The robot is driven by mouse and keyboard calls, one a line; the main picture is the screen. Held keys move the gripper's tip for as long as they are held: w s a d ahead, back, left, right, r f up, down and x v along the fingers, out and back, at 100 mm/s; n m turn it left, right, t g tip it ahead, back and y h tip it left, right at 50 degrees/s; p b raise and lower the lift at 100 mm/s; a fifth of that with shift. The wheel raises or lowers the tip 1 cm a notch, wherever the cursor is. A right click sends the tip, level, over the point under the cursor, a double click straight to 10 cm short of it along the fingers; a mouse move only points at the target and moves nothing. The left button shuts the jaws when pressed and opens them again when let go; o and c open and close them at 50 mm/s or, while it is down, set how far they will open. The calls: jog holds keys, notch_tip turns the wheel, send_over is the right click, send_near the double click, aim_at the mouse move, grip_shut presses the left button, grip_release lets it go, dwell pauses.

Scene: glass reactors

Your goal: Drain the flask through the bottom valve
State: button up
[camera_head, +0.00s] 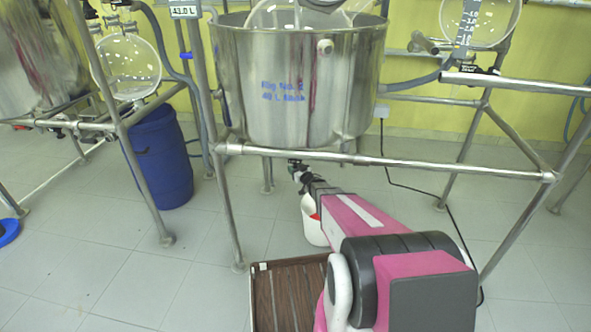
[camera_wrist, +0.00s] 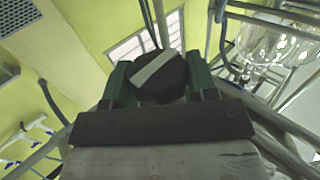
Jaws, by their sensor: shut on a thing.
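A steel bath vessel (camera_head: 300,75) with blue lettering hangs in a pipe frame. Glass of the flask (camera_head: 270,14) shows at its top; the rest is hidden inside the steel wall. The bottom valve (camera_head: 294,164) shows small and dark below the vessel. My gripper (camera_head: 305,181) reaches up to it from below right. In the wrist view, my gripper's green fingers (camera_wrist: 160,72) stand on either side of a round black knob (camera_wrist: 172,88) with a pale stripe, shut on it. The stripe runs diagonally. No flow of liquid can be made out.
Frame rails (camera_head: 400,163) and legs surround the vessel. A blue drum (camera_head: 162,160) stands at left. A black cable (camera_head: 425,186) hangs at right. The tiled floor at left is mostly clear.

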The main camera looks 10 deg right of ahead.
dwell(0.3)
jog(key=o, duration=0.9)
jog(key=shift+s, duration=0.15)
jog(key=v, duration=1)
jog(key=shift+s+d, duration=0.15)
jog(key=shift+s, duration=0.15)
